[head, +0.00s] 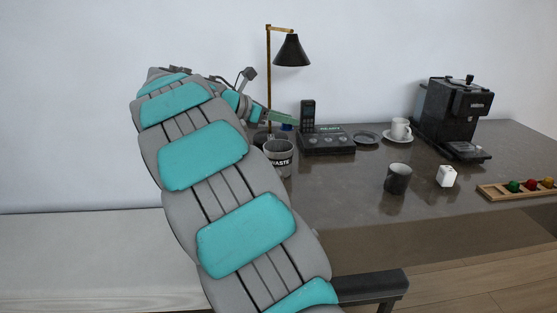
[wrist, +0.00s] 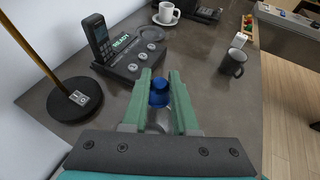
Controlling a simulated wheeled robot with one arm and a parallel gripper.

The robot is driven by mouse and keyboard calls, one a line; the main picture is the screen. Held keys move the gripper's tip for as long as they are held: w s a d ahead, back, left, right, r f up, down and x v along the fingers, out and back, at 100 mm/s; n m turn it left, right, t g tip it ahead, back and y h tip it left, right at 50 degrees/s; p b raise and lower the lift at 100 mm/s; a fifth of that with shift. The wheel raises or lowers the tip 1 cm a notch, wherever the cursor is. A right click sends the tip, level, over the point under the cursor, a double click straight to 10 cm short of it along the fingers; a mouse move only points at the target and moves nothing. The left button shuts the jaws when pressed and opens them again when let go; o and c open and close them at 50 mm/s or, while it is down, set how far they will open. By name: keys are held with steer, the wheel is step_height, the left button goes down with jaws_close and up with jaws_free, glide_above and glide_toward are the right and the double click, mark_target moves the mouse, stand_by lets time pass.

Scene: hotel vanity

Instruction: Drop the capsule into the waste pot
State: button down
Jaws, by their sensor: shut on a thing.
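My gripper (head: 280,121) is shut on a blue capsule (wrist: 160,94), held between its green fingers (wrist: 160,80). In the head view the capsule (head: 287,127) shows as a small blue spot at the fingertips. The waste pot (head: 279,162), a grey cup marked WASTE, stands upright on the counter. The capsule appears above the pot's rim in the head view, with a gap between; I cannot tell whether it is directly over the opening. In the wrist view the pot is mostly or wholly hidden by the fingers and capsule.
A lamp (head: 291,50) and a phone on its READY base (head: 326,142) stand close by. Farther right are a saucer (head: 365,137), white cup (head: 400,129), coffee machine (head: 447,115), dark mug (head: 398,178), white box (head: 446,176) and capsule rack (head: 497,191).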

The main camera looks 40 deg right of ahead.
steer(key=shift+f+b, duration=1.5)
steer(key=shift+f, duration=1.25)
steer(key=c, duration=0.6)
jaws_free()
steer(key=shift+a+r, duration=0.1)
steer(key=shift+a, duration=0.05)
steer(key=v, duration=0.7)
steer(key=shift+a, duration=0.25)
